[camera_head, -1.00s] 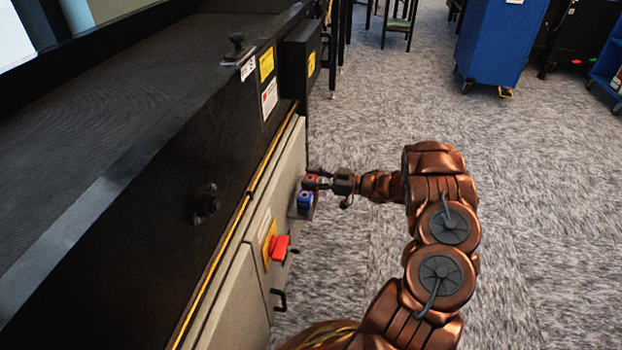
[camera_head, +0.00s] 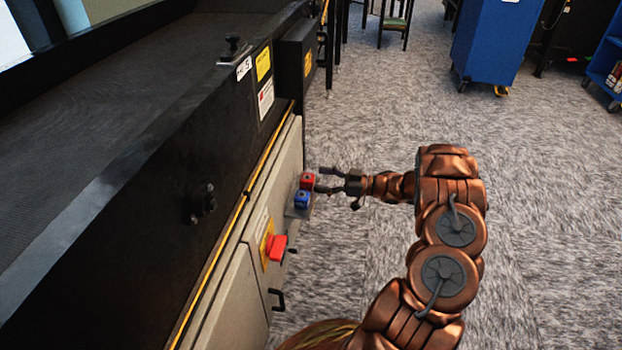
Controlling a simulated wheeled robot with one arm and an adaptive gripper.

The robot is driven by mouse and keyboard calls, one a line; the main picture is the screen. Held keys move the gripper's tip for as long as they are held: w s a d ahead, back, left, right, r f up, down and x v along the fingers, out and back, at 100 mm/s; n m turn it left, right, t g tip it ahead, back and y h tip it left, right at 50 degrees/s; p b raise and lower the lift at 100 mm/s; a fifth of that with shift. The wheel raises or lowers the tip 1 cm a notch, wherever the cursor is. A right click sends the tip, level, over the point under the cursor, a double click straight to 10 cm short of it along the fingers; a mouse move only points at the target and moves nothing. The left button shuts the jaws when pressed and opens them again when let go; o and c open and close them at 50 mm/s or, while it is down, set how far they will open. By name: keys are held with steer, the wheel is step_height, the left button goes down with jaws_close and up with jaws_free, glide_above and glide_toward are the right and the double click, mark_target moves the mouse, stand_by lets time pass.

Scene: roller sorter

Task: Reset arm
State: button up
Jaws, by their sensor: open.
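My gripper (camera_head: 322,180) is open and empty, its two dark fingers spread and pointing left at the side of the machine. The fingers look just clear of the red block, though the lower fingertip is close to both blocks. My copper-coloured arm reaches in from the lower right.
The black sorter (camera_head: 110,170) with its grey cabinet (camera_head: 232,300) fills the left. A red switch (camera_head: 277,248) and a black handle (camera_head: 277,299) stick out from the cabinet. A blue cart (camera_head: 497,45) stands at the back right. The carpet (camera_head: 550,200) on the right is clear.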

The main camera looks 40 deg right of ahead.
steer(key=v, duration=0.7)
steer(key=shift+s+d, duration=0.15)
steer(key=shift+s, duration=0.15)
steer(key=shift+w, duration=0.1)
